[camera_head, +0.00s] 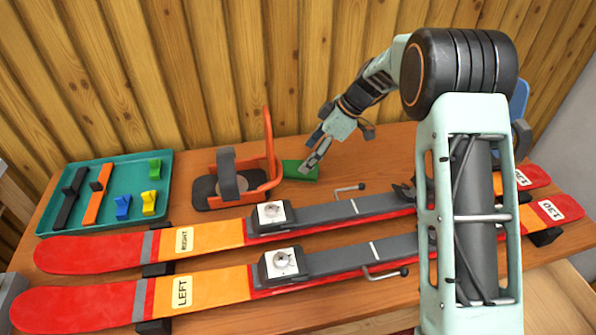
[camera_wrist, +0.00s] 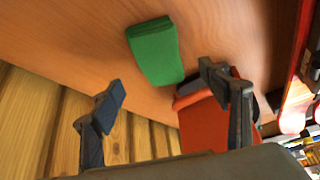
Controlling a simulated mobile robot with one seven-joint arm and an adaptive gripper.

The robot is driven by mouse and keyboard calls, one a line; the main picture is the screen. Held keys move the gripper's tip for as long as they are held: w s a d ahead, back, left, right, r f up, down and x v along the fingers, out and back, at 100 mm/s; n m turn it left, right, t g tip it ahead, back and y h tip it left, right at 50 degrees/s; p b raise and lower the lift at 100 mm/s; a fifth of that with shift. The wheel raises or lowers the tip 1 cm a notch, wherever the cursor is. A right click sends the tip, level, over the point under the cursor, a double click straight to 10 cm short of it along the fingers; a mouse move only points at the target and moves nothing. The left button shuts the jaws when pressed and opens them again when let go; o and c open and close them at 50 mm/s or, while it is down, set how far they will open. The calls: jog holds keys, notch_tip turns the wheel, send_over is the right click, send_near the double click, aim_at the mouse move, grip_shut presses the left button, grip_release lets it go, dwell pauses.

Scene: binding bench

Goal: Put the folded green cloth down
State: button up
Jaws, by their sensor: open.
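The folded green cloth (camera_head: 300,170) lies flat on the wooden bench top, just right of the orange binding or boot frame. It also shows in the wrist view (camera_wrist: 154,50), beyond my fingertips and resting on the wood. The exact height of the fingers above the cloth is hard to tell.
The orange frame (camera_head: 266,183) with a grey strap stands close left of the cloth. A teal tray (camera_head: 57,215) with clips and bars is at the left. The right ski (camera_head: 110,251) and left ski (camera_head: 90,306) lie across the front. Wood to the cloth's right is clear.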

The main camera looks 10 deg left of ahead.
jog(key=x, duration=0.5)
jog(key=shift+d+f+b, duration=0.1)
jog(key=shift+f+b, duration=0.1)
jog(key=shift+b, duration=0.15)
jog(key=shift+f+b, duration=0.2)
jog(key=shift+b, duration=0.35)
jog(key=shift+c, duration=0.5)
jog(key=c, duration=1.2)
jog(key=shift+o, duration=0.2)
jog(key=shift+r, duration=0.15)
